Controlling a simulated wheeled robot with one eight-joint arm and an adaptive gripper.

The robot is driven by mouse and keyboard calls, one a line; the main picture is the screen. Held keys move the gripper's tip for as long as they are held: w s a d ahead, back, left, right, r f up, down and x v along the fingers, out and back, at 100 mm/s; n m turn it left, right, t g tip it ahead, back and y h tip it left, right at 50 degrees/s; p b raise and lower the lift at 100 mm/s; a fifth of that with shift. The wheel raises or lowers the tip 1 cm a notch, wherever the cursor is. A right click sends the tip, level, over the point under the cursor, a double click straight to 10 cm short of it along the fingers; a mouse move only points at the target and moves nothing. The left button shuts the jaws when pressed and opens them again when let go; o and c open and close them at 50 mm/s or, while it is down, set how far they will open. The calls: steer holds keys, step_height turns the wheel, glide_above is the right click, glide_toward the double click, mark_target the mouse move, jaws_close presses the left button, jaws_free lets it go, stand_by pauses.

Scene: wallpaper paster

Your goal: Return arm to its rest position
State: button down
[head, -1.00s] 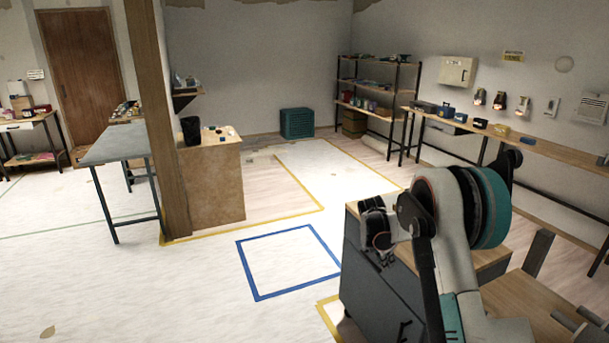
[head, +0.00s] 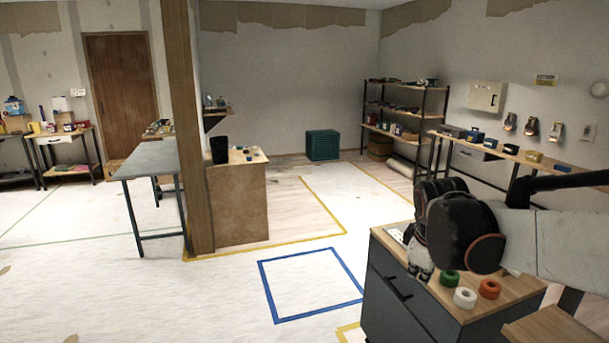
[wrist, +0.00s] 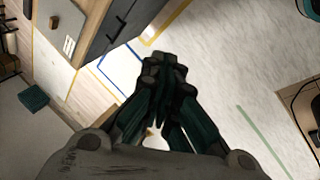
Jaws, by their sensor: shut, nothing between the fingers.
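My arm reaches in from the right edge of the head view, with its dark end above a grey cabinet with a wooden top (head: 520,291). My gripper (wrist: 164,60) shows in the wrist view with its fingertips together and nothing between them. In the head view the gripper (head: 417,274) is small and partly hidden by the arm, in front of the cabinet's left part.
Green (head: 449,278), white (head: 464,297) and red (head: 489,288) tape rolls lie on the cabinet top. A wooden post (head: 187,120) and a grey table (head: 150,158) stand left. The floor inside the blue taped square (head: 312,283) is clear.

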steer(key=s+a+m+t, duration=0.1)
steer(key=s+m, duration=0.2)
steer(key=s, duration=0.4)
steer(key=s+a+f+m+y, duration=0.1)
steer(key=s+a+m, duration=0.1)
steer(key=s, duration=0.5)
steer(key=s+a+m+t, duration=0.1)
steer(key=s+a+m, duration=0.1)
steer(key=s+m, duration=0.2)
steer(key=s, duration=0.3)
steer(key=shift+a+f+m+t+y, duration=0.25)
steer(key=shift+f+m+t+y, duration=0.05)
steer(key=shift+y, duration=0.1)
